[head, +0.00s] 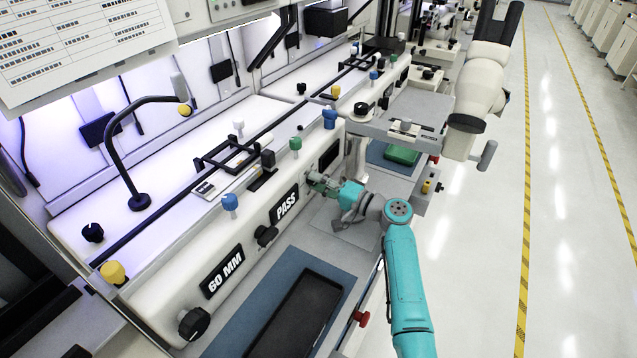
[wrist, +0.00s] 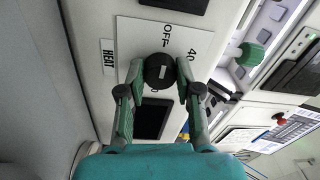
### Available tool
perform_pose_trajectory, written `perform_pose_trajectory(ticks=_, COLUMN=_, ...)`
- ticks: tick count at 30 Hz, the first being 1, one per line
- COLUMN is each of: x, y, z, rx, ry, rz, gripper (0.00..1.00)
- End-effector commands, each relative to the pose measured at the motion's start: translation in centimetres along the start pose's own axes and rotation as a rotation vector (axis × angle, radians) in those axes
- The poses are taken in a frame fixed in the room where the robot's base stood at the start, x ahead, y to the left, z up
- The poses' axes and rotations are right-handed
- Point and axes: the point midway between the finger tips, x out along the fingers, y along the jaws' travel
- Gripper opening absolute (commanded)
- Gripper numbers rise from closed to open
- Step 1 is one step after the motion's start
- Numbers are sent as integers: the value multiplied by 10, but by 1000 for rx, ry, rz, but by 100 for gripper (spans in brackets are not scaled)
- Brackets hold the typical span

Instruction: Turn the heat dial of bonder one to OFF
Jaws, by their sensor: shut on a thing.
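The heat dial (wrist: 159,72) is a round black knob with a short white mark on its face. It sits on a white label plate (wrist: 128,30) beside the word HEIT or HEAT; OFF and 40 are printed near its rim in the wrist view. The white mark runs roughly in line with the OFF side, but I cannot tell its exact setting. My gripper (wrist: 161,70) has one finger on each side of the dial and is shut on it. In the head view my gripper (head: 318,183) meets the front panel (head: 240,225), hiding the dial.
Black knobs (head: 266,236) and signs reading PASS (head: 287,206) and 60 MM (head: 223,271) line the same front. A black tray (head: 298,318) lies on a blue mat (head: 240,336) below. Blue and green knobs (head: 295,143) stand above. The aisle floor (head: 480,250) at right is clear.

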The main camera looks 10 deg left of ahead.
Motion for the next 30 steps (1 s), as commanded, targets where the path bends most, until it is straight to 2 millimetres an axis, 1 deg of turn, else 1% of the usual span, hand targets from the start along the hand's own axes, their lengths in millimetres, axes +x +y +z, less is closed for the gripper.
perform_pose_trajectory(ticks=16, x=0, y=2, z=1, rx=-25, ry=-3, rz=1, gripper=0)
perform_pose_trajectory(ticks=17, x=0, y=2, z=1, rx=-24, ry=-3, rz=1, gripper=39)
perform_pose_trajectory(ticks=18, x=0, y=2, z=1, rx=-24, ry=-3, rz=1, gripper=49)
perform_pose_trajectory(ticks=19, x=0, y=1, z=1, rx=-24, ry=-3, rz=1, gripper=56)
perform_pose_trajectory(ticks=20, x=0, y=1, z=1, rx=-24, ry=-3, rz=1, gripper=59)
perform_pose_trajectory(ticks=30, x=-2, y=1, z=0, rx=-24, ry=-1, rz=0, gripper=59)
